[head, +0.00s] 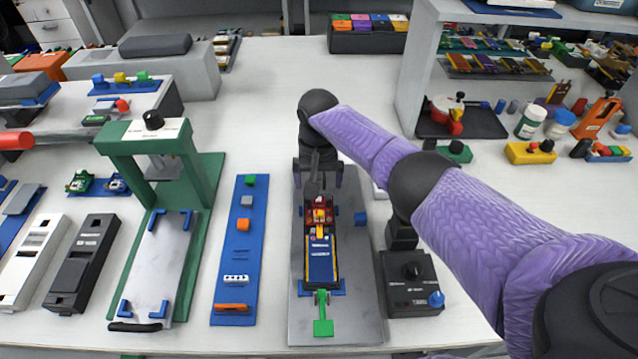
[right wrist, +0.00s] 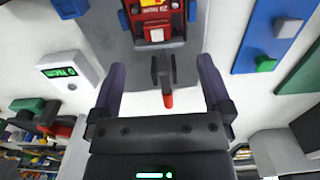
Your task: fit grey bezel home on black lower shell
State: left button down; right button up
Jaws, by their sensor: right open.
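My right gripper (head: 318,180) is over the far end of a grey plate fixture (head: 355,290). In the right wrist view the right gripper (right wrist: 165,92) has its fingers wide apart, with a dark lever with a red tip (right wrist: 167,98) showing between them. A black-edged unit with a blue labelled face (head: 321,262) and a red part (head: 319,216) lies between blue corner stops on the fixture. I cannot tell whether its black part is the lower shell; a long black shell (head: 82,262) also lies at left. No piece is clearly the grey bezel. My left gripper is out of view.
A blue strip (head: 238,260) with small coloured parts lies left of the fixture, and a green press frame (head: 195,180) stands beyond it. A black knob box (head: 411,284) is close on the right. The table behind the gripper is mostly clear.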

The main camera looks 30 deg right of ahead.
pick_arm(q)
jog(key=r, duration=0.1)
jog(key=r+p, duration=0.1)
jog(key=p, duration=0.1)
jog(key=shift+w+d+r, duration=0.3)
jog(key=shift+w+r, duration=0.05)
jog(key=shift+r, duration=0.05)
pick_arm(e)
notch_tip(320, 180, up, 6)
jog(key=shift+r, duration=0.1)
